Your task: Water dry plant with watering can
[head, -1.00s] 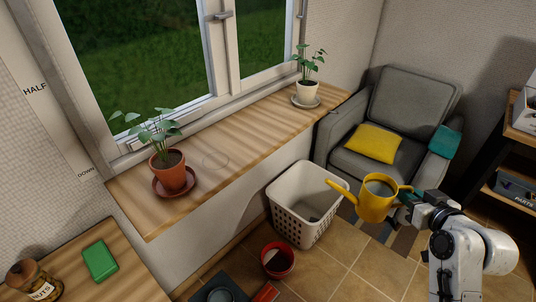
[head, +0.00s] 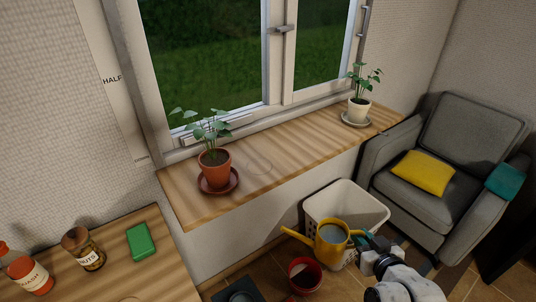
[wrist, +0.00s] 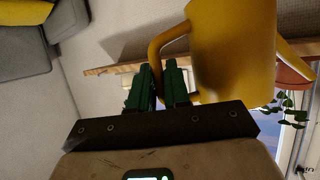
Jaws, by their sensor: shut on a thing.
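My gripper (head: 364,240) is shut on the handle of a yellow watering can (head: 331,254). The can is held up roughly upright in the head view, its spout pointing left, with greyish contents visible at its open top. In the wrist view the green fingers (wrist: 160,85) close on the handle of the can (wrist: 235,50). A plant in a terracotta pot (head: 214,170) stands on a saucer on the left part of the windowsill. Another plant in a white pot (head: 358,111) stands on a saucer at the sill's right end. I cannot tell which soil is dry.
The wooden sill (head: 290,144) is clear between the pots. Below it stand a white basket (head: 365,205), partly behind the can, and a red pot (head: 304,275). An armchair (head: 470,150) is at right. A table (head: 115,270) with jars (head: 83,250) and a green box (head: 141,241) is at left.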

